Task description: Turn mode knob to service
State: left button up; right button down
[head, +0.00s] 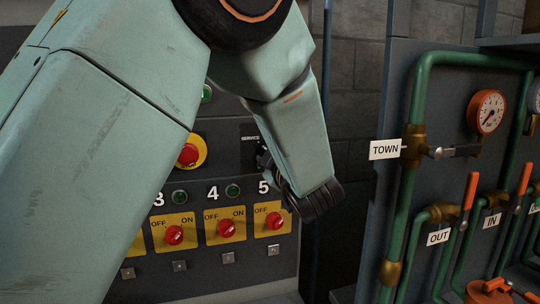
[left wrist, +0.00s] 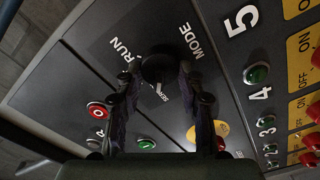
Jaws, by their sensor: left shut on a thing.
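The mode knob (left wrist: 158,66) is a dark round knob on the dark grey panel, between the fingers of my left gripper (left wrist: 160,76) in the left wrist view. The gripper is shut on it, with one finger on each side. The labels MODE (left wrist: 191,41), RUN (left wrist: 126,48) and a partly covered SERVICE (left wrist: 165,95) surround the knob. Its pointer direction is not clear. In the head view my left gripper (head: 266,160) is at the panel beside the SERVICE label (head: 250,138), and my arm hides most of the knob. My right gripper is not in view.
Red OFF/ON switches (head: 226,228) on yellow plates sit below the knob, with green lamps (head: 232,190) above them. A red button (head: 188,155) on a yellow disc is to the left. Green pipes (head: 412,150) with valves and gauges stand to the right.

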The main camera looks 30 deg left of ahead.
pick_arm(q)
jog(key=o, duration=1.2)
jog(key=shift+w, duration=0.1)
